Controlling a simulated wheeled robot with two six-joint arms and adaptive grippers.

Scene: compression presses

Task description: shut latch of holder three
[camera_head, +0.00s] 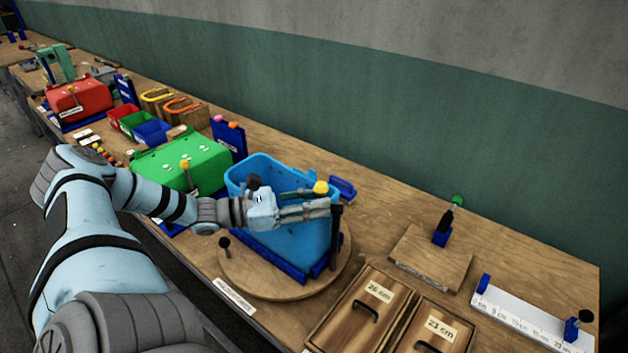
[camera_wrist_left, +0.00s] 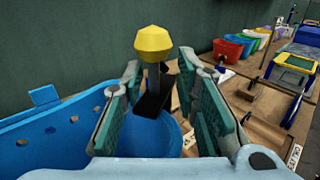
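A yellow knob (camera_head: 320,187) stands at the right end of a blue bin (camera_head: 262,172), which sits on a round wooden board (camera_head: 240,281). In the left wrist view the yellow knob (camera_wrist_left: 154,43) tops a grey stem above a black latch part (camera_wrist_left: 156,97). My left gripper (camera_head: 328,204) reaches over the bin's front side. It is open, with one finger on each side of the stem; contact is not clear. A black upright post (camera_head: 335,235) stands just beyond the fingertips. No number marks which holder is three. My right gripper is out of view.
A green box (camera_head: 180,160) and a red box (camera_head: 80,100) stand farther left. A small wooden board with a green-knobbed latch (camera_head: 457,201), wooden boxes (camera_head: 343,310) and a ruler board (camera_head: 525,318) lie to the right. A wall runs behind the bench.

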